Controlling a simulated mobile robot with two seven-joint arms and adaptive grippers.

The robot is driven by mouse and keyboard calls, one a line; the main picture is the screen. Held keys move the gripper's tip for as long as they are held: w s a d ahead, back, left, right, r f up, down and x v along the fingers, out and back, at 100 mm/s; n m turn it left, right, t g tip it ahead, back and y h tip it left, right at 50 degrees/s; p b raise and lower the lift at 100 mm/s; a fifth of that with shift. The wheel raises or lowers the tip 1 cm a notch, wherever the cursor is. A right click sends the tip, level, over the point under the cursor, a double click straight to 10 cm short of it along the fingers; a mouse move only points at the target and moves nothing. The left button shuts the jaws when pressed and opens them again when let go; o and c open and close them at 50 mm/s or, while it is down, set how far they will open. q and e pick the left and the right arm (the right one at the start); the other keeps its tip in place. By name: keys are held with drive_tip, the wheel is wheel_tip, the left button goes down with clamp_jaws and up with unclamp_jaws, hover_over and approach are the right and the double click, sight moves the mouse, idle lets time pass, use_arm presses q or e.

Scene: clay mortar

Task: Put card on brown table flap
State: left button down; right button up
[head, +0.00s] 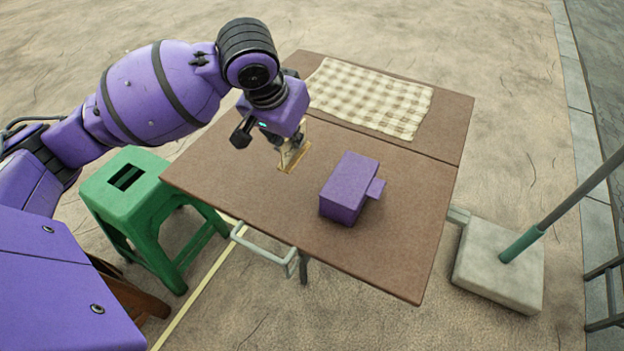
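A small tan, flat piece that looks like the card (292,158) is at the tip of my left gripper (289,147), tilted up rather than lying flat. My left gripper appears shut on it, just above or touching the brown table (235,178); its fingers are partly hidden by its purple body. A seam crosses the brown top and sets off a far section, the likely flap (452,119), which is partly covered by a checkered cloth. My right gripper is not in view.
A purple box (347,188) with a small tab sits right of my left gripper. The checkered cloth (370,97) lies at the back. A green stool (135,186) stands at the table's left, a pole on a pale base (497,270) at its right.

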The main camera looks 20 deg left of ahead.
use_arm(q)
drive_tip(key=shift+w+a+r, duration=0.15)
drive_tip(key=shift+w+a, duration=0.05)
drive_tip(key=shift+w, duration=0.1)
drive_tip(key=w+a+f+b, duration=0.1)
drive_tip(key=a+f, duration=0.2)
drive_tip(key=a, duration=0.1)
drive_tip(key=a+f+b, duration=0.1)
drive_tip(key=a+f, duration=0.2)
drive_tip(key=a, duration=0.1)
drive_tip(key=w+a+f, duration=0.1)
drive_tip(key=a+f, duration=0.2)
drive_tip(key=a, duration=0.2)
drive_tip(key=shift+w+a+b, duration=0.1)
drive_tip(key=shift+w+b, duration=0.25)
drive_tip(key=shift+b, duration=0.05)
drive_tip(key=f, duration=0.2)
drive_tip(key=f+b, duration=0.1)
drive_tip(key=shift+a+f, duration=0.25)
drive_tip(key=shift+f, duration=0.1)
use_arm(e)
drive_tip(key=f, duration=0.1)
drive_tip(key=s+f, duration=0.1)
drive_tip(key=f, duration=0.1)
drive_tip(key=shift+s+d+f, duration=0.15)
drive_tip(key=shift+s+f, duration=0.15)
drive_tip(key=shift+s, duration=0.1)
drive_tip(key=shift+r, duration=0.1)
